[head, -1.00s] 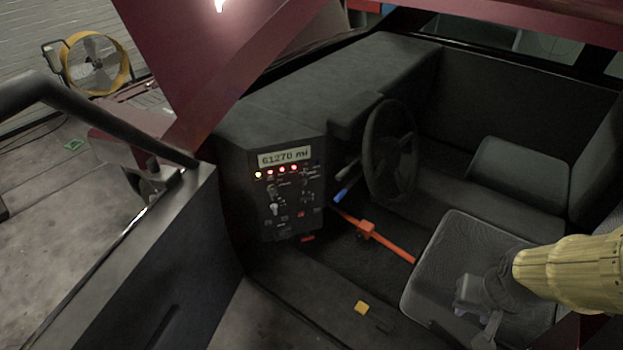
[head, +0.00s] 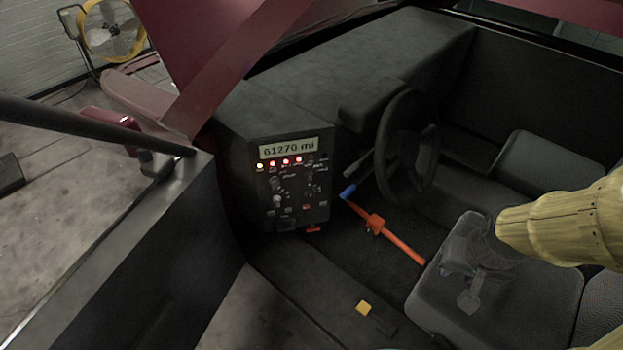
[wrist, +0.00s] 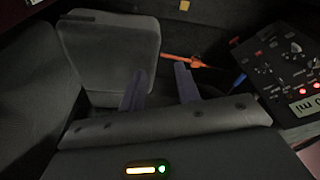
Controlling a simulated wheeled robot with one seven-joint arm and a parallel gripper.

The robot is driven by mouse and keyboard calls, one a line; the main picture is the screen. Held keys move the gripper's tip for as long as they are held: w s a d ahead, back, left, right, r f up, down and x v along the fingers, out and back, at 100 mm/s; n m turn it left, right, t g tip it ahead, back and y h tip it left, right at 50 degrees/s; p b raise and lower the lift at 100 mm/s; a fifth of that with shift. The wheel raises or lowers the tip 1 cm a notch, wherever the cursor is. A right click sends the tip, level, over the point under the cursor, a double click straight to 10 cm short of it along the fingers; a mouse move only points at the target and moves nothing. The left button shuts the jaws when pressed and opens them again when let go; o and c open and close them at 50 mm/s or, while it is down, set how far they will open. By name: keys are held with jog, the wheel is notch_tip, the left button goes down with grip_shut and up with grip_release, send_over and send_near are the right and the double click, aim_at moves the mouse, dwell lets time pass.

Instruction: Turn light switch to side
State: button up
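The control panel (head: 290,190) is on the dark dashboard, left of the steering wheel, with a display reading 61270 mi, a row of lit lamps, and several knobs and switches below. I cannot tell for certain which one is the light switch; a pale knob (head: 277,200) shows at the panel's lower left. In the wrist view the panel (wrist: 285,65) is at the right edge, turned over. My gripper (head: 468,290) is over the seat, well right of the panel and apart from it. In the wrist view its two fingers (wrist: 160,85) are spread with nothing between them.
The steering wheel (head: 406,150) stands between my arm and the panel's right. An orange bar (head: 385,235) slants across the floor area. The open door (head: 130,260) is at the left, the seat (head: 495,310) at the right. A yellow fan (head: 112,30) is far back.

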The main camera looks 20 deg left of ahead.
aim_at(311, 180)
jog(key=w+a+f+n+t+y+b, duration=0.4)
jog(key=w+a+f+n+t+b, duration=0.15)
jog(key=w+a+f+b, duration=0.85)
jog(key=a+f+t+y+b, duration=0.2)
jog(key=a+b, duration=0.3)
jog(key=a, duration=0.3)
jog(key=a+f+n+t+y+b, duration=0.1)
jog(key=a+f+t+y+b, duration=0.1)
jog(key=a+t+b, duration=0.3)
jog(key=a+y, duration=0.1)
jog(key=a, duration=0.2)
jog(key=shift+f+y, duration=0.25)
jog(key=shift+y, duration=0.15)
jog(key=shift+a, duration=0.1)
jog(key=x, duration=1.7)
jog(key=shift+w+a, duration=0.1)
jog(key=shift+w, duration=0.1)
